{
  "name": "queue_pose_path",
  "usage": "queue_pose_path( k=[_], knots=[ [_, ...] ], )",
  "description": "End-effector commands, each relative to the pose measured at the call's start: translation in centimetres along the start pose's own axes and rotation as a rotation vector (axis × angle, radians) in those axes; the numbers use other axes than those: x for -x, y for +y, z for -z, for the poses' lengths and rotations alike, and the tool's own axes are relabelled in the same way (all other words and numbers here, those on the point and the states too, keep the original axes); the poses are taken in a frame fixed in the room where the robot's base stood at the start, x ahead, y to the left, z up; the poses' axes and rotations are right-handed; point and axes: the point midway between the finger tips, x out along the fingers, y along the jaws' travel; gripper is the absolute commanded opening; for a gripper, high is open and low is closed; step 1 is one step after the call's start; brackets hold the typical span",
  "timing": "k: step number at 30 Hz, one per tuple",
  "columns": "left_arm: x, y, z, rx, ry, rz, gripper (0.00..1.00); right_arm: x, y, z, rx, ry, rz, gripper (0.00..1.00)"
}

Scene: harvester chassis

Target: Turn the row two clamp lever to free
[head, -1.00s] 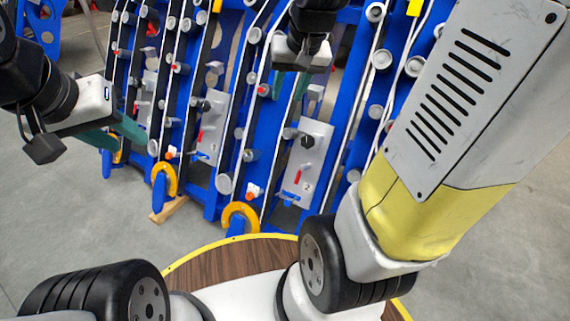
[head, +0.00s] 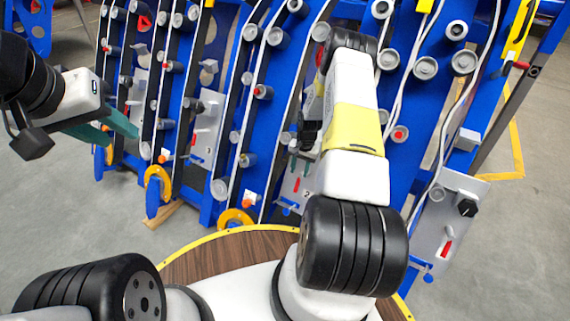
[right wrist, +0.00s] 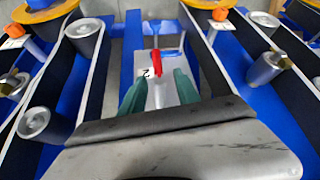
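The red clamp lever (right wrist: 155,62) stands on a pale plate (right wrist: 143,58) marked "2" in the right wrist view. My right gripper (right wrist: 160,77) is open, its teal fingers on either side of the plate's middle. The lever shows just beyond the fingertips, roughly between them, and nothing is held. Whether a finger touches it I cannot tell. In the head view the lever (head: 297,184) shows small on its plate (head: 289,194), partly covered by my right arm, which hides most of the right gripper. My left gripper (head: 122,133) is open and empty at the left.
Blue frame rows with grey rollers fill the background. Similar plates stand at the left (head: 207,125) and at the right (head: 425,235), the right one with a red lever (head: 447,248) and black knob (head: 467,208). Orange rings (head: 158,178) sit along the frame's lower edge.

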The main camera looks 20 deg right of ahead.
Motion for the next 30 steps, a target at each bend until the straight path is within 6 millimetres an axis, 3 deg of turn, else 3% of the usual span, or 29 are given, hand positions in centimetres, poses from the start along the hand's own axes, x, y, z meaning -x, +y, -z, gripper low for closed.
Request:
queue_pose_path(
  k=[16,21,29,30],
  knots=[
    [0.0,0.0,0.0,0.000,0.000,0.000,0.36,-8.0,0.4,-0.4,-0.014,-0.010,-0.001,0.38],
    [0.0,0.0,0.0,0.000,0.000,0.000,0.36,-9.1,0.4,-0.3,-0.013,-0.008,-0.001,0.38],
    [0.0,0.0,0.0,0.000,0.000,0.000,0.36,-9.2,0.4,-0.3,-0.012,-0.008,-0.001,0.38],
    [0.0,0.0,0.0,0.000,0.000,0.000,0.36,-9.2,0.4,-0.3,-0.012,-0.008,-0.001,0.32]
  ],
)
